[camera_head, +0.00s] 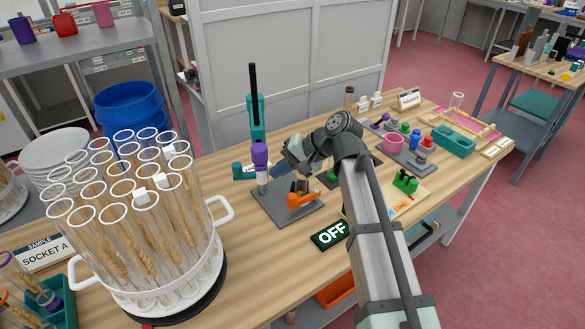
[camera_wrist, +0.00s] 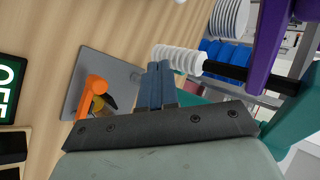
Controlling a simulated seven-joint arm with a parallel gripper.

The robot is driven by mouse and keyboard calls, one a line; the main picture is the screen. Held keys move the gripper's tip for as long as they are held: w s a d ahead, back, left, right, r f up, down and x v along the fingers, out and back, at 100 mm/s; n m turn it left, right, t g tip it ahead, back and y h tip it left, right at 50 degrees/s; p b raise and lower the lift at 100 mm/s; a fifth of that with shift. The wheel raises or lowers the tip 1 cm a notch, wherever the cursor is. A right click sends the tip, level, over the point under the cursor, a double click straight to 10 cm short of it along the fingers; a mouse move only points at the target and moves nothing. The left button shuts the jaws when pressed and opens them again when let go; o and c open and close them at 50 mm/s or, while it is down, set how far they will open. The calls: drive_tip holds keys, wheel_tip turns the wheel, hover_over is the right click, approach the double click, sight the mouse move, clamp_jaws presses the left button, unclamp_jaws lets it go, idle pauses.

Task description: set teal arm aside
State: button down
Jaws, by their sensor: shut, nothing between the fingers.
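A teal part (camera_head: 256,120) with a tall black rod stands upright behind the grey plate (camera_head: 278,212). A purple piece (camera_head: 260,153) is in front of it, and a low teal piece (camera_head: 242,172) shows to the left. In the wrist view, a teal part (camera_wrist: 292,125) is close at the right, beside the purple piece (camera_wrist: 272,45) and black rod. Which teal piece is the arm, I cannot tell for certain. My gripper (camera_head: 281,171) is above the plate, right of the purple piece. Its blue fingers (camera_wrist: 160,72) are shut and empty.
An orange piece (camera_head: 302,198) sits on the plate; it also shows in the wrist view (camera_wrist: 91,93). A rack of tall glass tubes (camera_head: 130,225) stands at left. An OFF sign (camera_head: 331,234) lies near the front edge. Several small coloured objects are at right.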

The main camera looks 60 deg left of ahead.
drive_tip(key=shift+s+a, duration=0.3)
drive_tip(key=shift+s, duration=0.1)
drive_tip(key=shift+s+m, duration=0.3)
drive_tip(key=shift+s, duration=0.2)
drive_tip(key=shift+s+a+m+t+y, duration=0.2)
drive_tip(key=shift+s+a, duration=0.15)
drive_tip(key=shift+s, duration=0.35)
drive_tip(key=shift+s+a+m+t+y, duration=0.2)
drive_tip(key=shift+s+a, duration=0.1)
drive_tip(key=shift+s, duration=0.35)
drive_tip(key=d+f+v, duration=0.2)
drive_tip(key=v, duration=1.1)
